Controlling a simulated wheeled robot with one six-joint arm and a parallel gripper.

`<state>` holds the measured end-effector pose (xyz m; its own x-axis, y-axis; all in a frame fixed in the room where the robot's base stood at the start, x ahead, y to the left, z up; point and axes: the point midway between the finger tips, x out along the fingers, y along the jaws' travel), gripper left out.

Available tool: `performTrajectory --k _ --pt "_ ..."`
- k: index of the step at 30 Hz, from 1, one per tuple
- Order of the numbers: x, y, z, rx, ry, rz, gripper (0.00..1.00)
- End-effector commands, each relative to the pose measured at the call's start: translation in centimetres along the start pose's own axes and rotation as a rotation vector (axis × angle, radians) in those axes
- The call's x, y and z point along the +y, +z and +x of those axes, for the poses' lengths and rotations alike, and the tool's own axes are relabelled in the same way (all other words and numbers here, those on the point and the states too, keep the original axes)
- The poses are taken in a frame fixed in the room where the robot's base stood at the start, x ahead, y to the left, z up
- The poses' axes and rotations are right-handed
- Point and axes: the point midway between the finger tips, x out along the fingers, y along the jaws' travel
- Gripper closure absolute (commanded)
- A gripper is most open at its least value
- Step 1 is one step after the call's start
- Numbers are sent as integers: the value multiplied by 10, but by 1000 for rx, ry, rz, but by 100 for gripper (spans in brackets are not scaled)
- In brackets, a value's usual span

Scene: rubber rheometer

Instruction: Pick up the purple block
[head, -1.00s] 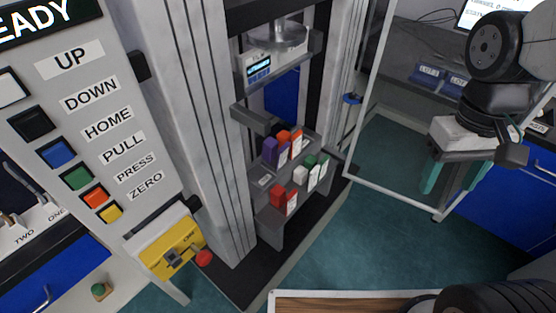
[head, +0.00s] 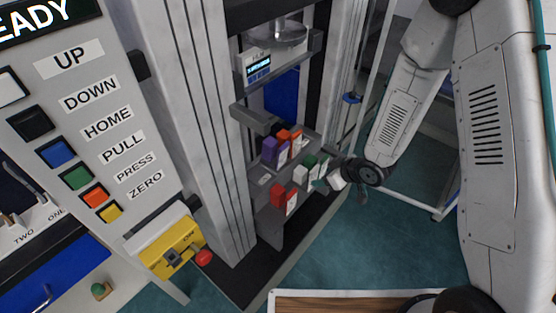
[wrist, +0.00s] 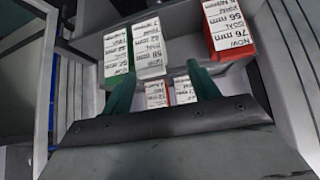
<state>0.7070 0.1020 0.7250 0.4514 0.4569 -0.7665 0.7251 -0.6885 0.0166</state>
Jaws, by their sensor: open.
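The purple block (head: 269,149) stands on the upper shelf of the grey rack, at the left end of its row, with a pale label on one face. I cannot make it out in the wrist view. My gripper (head: 323,184) is at the right of the rack, low beside the green block, with the purple block up and to its left. Its two teal fingers (wrist: 160,88) are apart, and nothing shows held between them.
An orange block (head: 290,138) stands close beside the purple one. A white block (head: 300,174), a green block (head: 312,165) and a red block (head: 278,195) sit lower. In the wrist view, the green (wrist: 116,62), white (wrist: 149,58) and red (wrist: 232,38) blocks carry labels.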

Motion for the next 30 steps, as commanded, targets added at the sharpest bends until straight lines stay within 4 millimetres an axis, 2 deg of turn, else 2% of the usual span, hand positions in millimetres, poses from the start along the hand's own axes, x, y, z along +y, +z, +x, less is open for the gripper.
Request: performTrajectory --k 2,6,9,14,27,30 --pt "-10 -22 7 145 -48 -24 40" --pt "-19 -68 -4 368 -95 -60 40" --pt "-22 -84 -11 450 -113 -65 40" --pt "-24 -94 -5 484 -116 -63 40" --pt "-32 -120 46 481 -115 -64 40" --pt "-33 -124 53 481 -114 -62 40"
